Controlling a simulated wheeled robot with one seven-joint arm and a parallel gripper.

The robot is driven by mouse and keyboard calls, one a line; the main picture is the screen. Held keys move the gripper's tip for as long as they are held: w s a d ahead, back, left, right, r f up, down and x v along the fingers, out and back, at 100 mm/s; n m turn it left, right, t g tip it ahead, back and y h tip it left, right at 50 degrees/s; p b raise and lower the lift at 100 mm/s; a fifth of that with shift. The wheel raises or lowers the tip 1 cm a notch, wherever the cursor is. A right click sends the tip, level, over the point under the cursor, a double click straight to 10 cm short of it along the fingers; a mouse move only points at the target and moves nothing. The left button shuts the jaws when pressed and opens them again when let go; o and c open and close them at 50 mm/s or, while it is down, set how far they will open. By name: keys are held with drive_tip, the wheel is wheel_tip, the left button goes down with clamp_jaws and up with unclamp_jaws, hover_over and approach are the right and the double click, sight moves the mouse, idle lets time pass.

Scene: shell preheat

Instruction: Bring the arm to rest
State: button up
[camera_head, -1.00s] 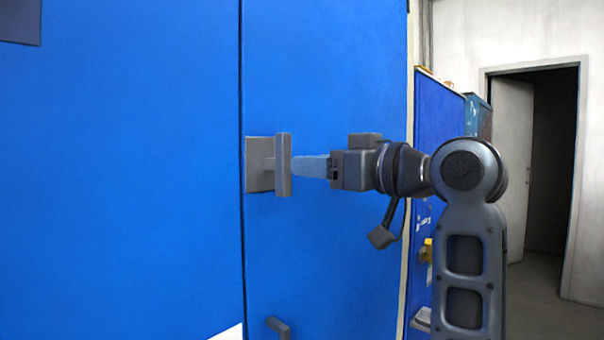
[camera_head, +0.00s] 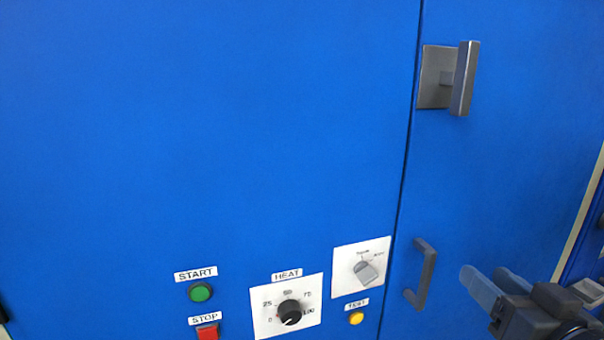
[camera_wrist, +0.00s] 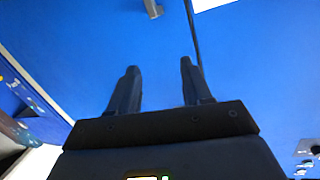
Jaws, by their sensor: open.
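My gripper (camera_head: 487,284) is at the lower right of the head view, to the right of the lower dark handle on the blue cabinet. Its fingers are apart and nothing is between them. In the wrist view my gripper (camera_wrist: 158,75) shows two dark fingers spread in front of a blue surface. I see no contact with the cabinet. Most of my arm is outside the head view.
The blue cabinet (camera_head: 250,130) fills the head view. A steel latch handle (camera_head: 464,79) is at upper right, a dark pull handle (camera_head: 426,275) below it. START (camera_head: 200,292), STOP (camera_head: 207,332), a HEAT dial (camera_head: 290,312), a selector (camera_head: 366,271) and a yellow button (camera_head: 355,318) sit low.

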drive_tip(key=s+a+f+g+h, duration=0.1)
drive_tip(key=s+f, duration=0.6)
drive_tip(key=s, duration=0.2)
drive_tip(key=s+a+f+h, duration=0.1)
drive_tip(key=s+f, duration=0.5)
drive_tip(key=s, duration=0.4)
drive_tip(key=s+a+n+g, duration=0.1)
drive_tip(key=s+a, duration=0.1)
drive_tip(key=s, duration=1.5)
drive_tip(key=shift+s+a+r+y, duration=0.25)
drive_tip(key=shift+s+r+y, duration=0.05)
drive_tip(key=shift+s+r, duration=0.1)
